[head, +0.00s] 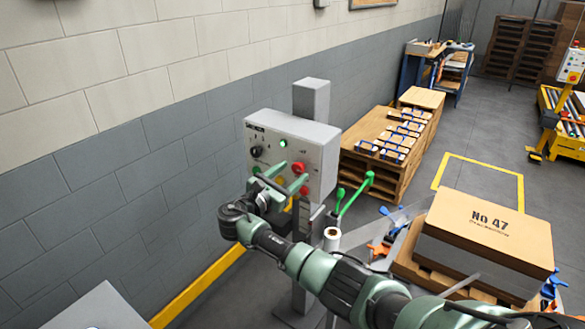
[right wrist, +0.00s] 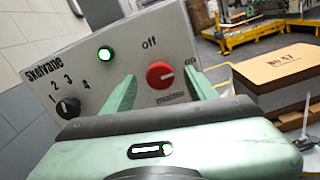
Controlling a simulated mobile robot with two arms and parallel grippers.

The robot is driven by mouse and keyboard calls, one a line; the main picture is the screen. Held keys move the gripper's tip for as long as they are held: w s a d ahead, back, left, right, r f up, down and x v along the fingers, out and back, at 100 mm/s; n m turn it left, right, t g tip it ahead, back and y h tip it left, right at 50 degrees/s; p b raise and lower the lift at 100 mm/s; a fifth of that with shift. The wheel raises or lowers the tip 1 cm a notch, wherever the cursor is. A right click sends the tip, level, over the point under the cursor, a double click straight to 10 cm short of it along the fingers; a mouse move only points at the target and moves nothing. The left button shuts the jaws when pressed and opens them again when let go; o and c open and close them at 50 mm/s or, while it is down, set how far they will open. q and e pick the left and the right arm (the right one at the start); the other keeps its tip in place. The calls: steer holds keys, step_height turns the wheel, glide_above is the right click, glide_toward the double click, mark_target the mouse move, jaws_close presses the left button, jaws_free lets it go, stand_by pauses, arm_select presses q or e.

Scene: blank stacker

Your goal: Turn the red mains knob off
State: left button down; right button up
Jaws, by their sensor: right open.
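The red mains knob (head: 298,168) is on the front of a grey control box. In the right wrist view the red knob (right wrist: 160,75) has a pale mark on its right side, towards the "on" label; "off" is printed above it. My right gripper (head: 293,177) is open in front of the panel. In the right wrist view its two green fingers stand to the left and right of the knob, with a gap on each side. I cannot tell how far the tips reach along the knob. My left gripper is not in view.
The control box (head: 323,140) also bears a black selector dial (right wrist: 68,107), a lit green lamp (right wrist: 105,53) and a second red control (head: 304,190). A cardboard box (head: 490,235) is at the right.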

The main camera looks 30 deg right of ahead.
steer(key=shift+w+d+r, duration=0.1)
steer(key=shift+w+d, duration=0.1)
steer(key=shift+d, duration=0.4)
steer(key=shift+w+d, duration=0.1)
steer(key=shift+d, duration=0.05)
jaws_close()
